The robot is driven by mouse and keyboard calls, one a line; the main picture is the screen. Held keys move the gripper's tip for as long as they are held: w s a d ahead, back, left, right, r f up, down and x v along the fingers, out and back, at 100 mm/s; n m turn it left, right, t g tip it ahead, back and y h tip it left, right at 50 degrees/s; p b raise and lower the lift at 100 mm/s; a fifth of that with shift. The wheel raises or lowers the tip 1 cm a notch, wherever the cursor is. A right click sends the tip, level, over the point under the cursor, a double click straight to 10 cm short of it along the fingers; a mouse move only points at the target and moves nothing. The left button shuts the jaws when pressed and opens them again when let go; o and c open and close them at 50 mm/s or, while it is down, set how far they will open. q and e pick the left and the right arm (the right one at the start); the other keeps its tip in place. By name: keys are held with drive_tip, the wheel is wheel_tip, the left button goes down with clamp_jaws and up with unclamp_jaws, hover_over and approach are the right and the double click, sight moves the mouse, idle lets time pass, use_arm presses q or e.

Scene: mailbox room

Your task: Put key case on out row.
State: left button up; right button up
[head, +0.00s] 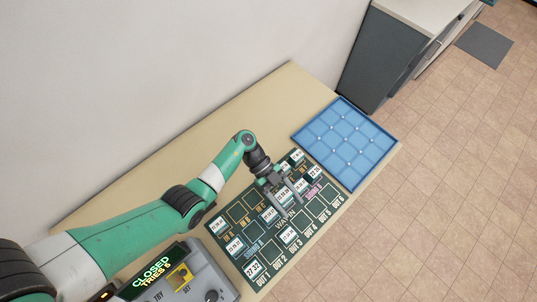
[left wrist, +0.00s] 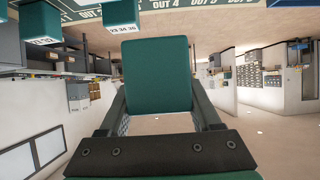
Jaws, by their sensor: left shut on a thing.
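My left gripper (head: 286,208) is over the middle of the dark green key board (head: 326,222), its fingers pointing down near the WAY IN lettering. In the left wrist view it is shut on a plain dark green key case (left wrist: 155,75), which fills the space between the fingers. In the head view the held case is mostly hidden by the gripper. Another case with a white number label (head: 252,268) sits at OUT 1. A further labelled case (head: 288,235) sits in the out row near OUT 3. My right gripper is not in view.
Several other labelled cases stand on the board around the gripper. The slots at the OUT 4 to OUT 6 end look empty. A blue divided tray (head: 345,142) lies beyond the board on the beige table (head: 290,88). A grey console (head: 195,275) reading CLOSED stands at the near left.

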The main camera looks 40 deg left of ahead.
use_arm(q)
drive_tip(key=shift+w+d+r, duration=0.25)
drive_tip(key=shift+w+d, duration=0.05)
drive_tip(key=shift+d, duration=0.2)
drive_tip(key=shift+w+d+r, duration=0.3)
drive_tip(key=shift+d, duration=0.25)
drive_tip(key=shift+w+d+r, duration=0.25)
drive_tip(key=shift+w+d, duration=0.05)
drive_tip(key=shift+d, duration=0.2)
